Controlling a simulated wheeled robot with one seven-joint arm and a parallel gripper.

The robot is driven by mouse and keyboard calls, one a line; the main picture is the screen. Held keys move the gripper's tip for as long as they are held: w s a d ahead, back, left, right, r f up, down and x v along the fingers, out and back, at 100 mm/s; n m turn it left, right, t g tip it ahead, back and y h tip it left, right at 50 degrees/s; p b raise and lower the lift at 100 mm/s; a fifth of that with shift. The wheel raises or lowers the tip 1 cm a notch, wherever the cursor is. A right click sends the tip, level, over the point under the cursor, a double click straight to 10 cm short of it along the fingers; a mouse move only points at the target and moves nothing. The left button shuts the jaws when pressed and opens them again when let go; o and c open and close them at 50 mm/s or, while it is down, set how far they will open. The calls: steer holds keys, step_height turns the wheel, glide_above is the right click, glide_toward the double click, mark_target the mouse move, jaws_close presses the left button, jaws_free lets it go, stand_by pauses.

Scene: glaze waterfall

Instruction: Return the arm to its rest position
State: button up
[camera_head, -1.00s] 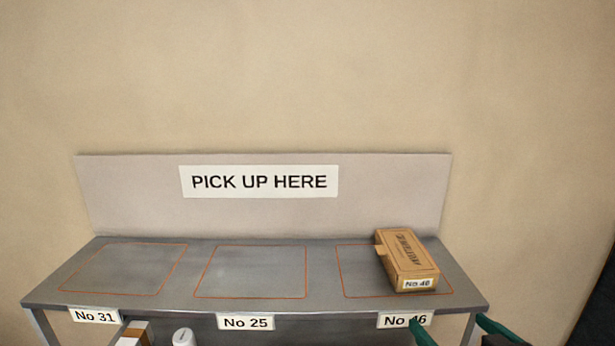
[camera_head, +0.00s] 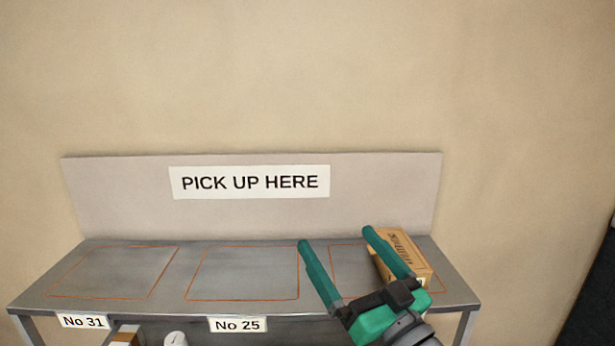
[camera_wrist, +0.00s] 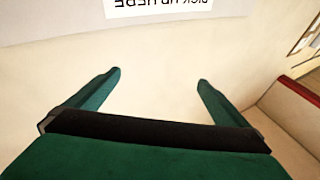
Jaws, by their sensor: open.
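My gripper (camera_head: 336,237) is open, with its two green fingers apart and nothing between them. In the head view it reaches up from the lower right, in front of the right part of the shelf. A brown box (camera_head: 408,252) sits on the right part of the shelf, partly hidden behind my gripper. In the wrist view the fingers of my gripper (camera_wrist: 158,82) are spread and empty, with a pale wall beyond and part of the sign upside down at the top.
The grey shelf (camera_head: 150,290) has orange outlined areas; the left and middle ones are empty. Labels No 31 (camera_head: 83,321) and No 25 (camera_head: 238,325) are on its front edge. A "PICK UP HERE" sign (camera_head: 250,182) is on the back panel. A white item (camera_head: 175,339) is below.

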step_height(320, 180, up, 3)
steer(key=s+a+m+t, duration=0.3)
steer(key=m+t, duration=0.1)
steer(key=t, duration=0.2)
steer(key=s+a+f+m+g+h, duration=0.1)
steer(key=s+f+m+h, duration=0.3)
steer(key=f, duration=0.7)
steer(key=s+a+f+m+g+h, duration=0.1)
steer(key=s+f+m+g+h, duration=0.3)
steer(key=f, duration=0.7)
steer(key=s+a+f+m+t+h, duration=0.1)
steer(key=s+f+m+h, duration=0.15)
steer(key=f+h, duration=0.6)
steer(key=s+f+n+g+y, duration=0.2)
steer(key=s+f+n, duration=0.3)
steer(key=s+f, duration=0.3)
steer(key=s+f+n+g+y, duration=0.3)
steer(key=s+f, duration=0.6)
steer(key=s, duration=0.6)
steer(key=shift+a+n+g+y, duration=0.3)
steer(key=shift+n+y, duration=0.35)
steer(key=shift+n, duration=0.5)
